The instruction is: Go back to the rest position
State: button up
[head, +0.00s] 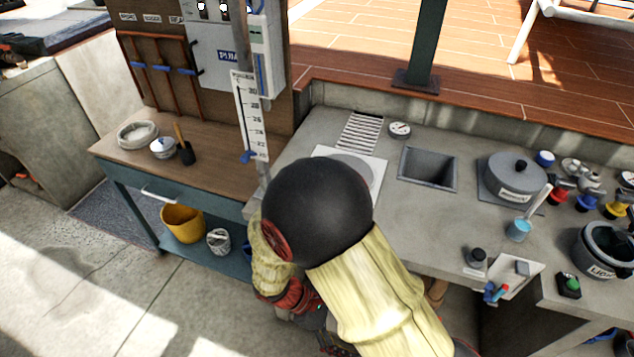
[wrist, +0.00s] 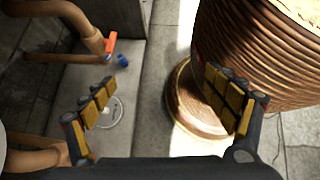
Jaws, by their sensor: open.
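My gripper (wrist: 160,88) shows in the wrist view with its two yellow-padded fingers spread wide. Nothing is between them, and below them lies pale grey floor. In the head view my arm, with a black round joint and cream sleeves, folds down in front of the counter. It hides most of the gripper, which hangs low near the bottom edge of the picture. No object of the task shows apart from my own arm.
The grey counter (head: 425,236) runs close along the arm's right, with a sink (head: 428,169), a lidded pot (head: 515,178) and a white tray (head: 512,280). A wooden-topped bench (head: 215,150) with a yellow bucket (head: 183,223) below stands left. Floor (head: 110,285) at lower left is clear.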

notch_tip(320, 180, up, 21)
jog(key=d+m+t+y+p, duration=0.1)
jog(key=m+t+y+p, duration=0.1)
jog(key=m+y, duration=0.75)
jog(key=s+d+r+m+t+p, duration=0.1)
jog(key=d+r+m+t, duration=0.1)
jog(key=r, duration=0.6)
jog(key=d+r+m+t+p, duration=0.1)
jog(key=d+r+m+t, duration=0.2)
jog(key=d+r, duration=0.4)
jog(key=shift+s+r+m+t+p, duration=0.3)
jog(key=shift+s+r+m+p, duration=0.15)
jog(key=shift+r, duration=0.3)
jog(key=shift+d, duration=0.1)
